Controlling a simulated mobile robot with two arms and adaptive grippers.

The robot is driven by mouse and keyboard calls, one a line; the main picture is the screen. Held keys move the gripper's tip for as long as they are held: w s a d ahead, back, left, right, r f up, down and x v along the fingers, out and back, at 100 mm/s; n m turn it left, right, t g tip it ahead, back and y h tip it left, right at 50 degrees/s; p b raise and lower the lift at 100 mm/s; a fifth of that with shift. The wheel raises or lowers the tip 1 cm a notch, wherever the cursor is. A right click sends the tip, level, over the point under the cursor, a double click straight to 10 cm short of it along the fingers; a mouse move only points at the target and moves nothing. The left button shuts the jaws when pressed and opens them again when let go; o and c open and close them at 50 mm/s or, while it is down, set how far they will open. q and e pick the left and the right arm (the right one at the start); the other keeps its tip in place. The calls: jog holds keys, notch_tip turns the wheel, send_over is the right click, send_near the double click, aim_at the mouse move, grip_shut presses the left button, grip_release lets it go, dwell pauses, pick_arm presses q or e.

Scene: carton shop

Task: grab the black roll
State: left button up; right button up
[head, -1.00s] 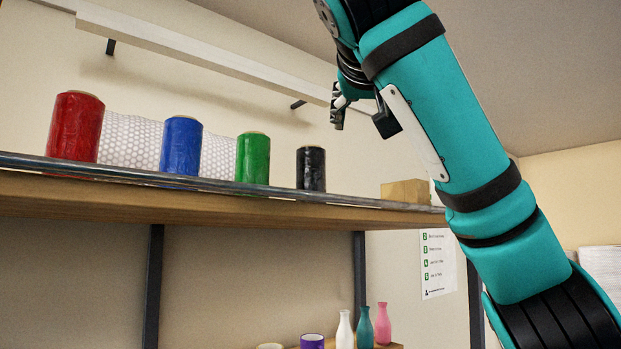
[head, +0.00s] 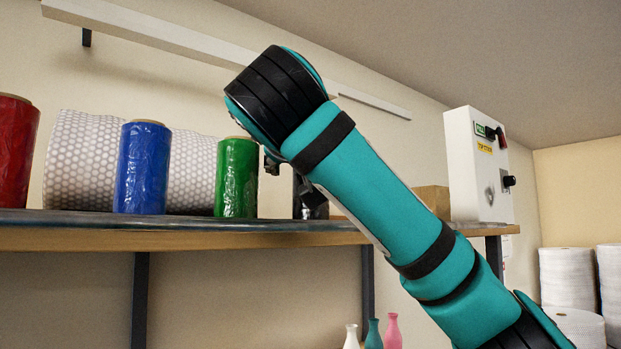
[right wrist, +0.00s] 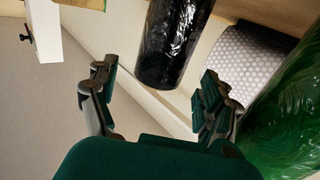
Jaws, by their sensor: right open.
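The black roll (right wrist: 172,42) is a glossy film-wrapped cylinder. In the right wrist view it stands just beyond my open fingers, between their lines and apart from both. In the head view the black roll (head: 299,210) stands on the shelf, mostly hidden behind my right arm and gripper. My right gripper (right wrist: 152,92) is open and empty; in the head view its fingertips (head: 291,178) show small beside the roll. My left gripper is in neither view.
On the shelf (head: 180,238), the green roll (head: 237,178) stands close left of the black one, then the blue roll (head: 142,168) and red roll (head: 14,150). A bubble-wrap roll (head: 78,160) lies behind. A cardboard box (head: 433,199) and white control box (head: 478,165) are right.

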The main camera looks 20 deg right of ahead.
jog(key=shift+w+d+r, duration=0.25)
jog(key=shift+w+r, duration=0.05)
jog(key=shift+w, duration=0.3)
jog(key=shift+w+d+p, duration=0.1)
jog(key=shift+w+p, duration=0.15)
jog(key=shift+p, duration=0.2)
jog(key=shift+w+d+f, duration=0.15)
jog(key=shift+w+f, duration=0.05)
jog(key=shift+c, duration=0.7)
jog(key=c, duration=1.3)
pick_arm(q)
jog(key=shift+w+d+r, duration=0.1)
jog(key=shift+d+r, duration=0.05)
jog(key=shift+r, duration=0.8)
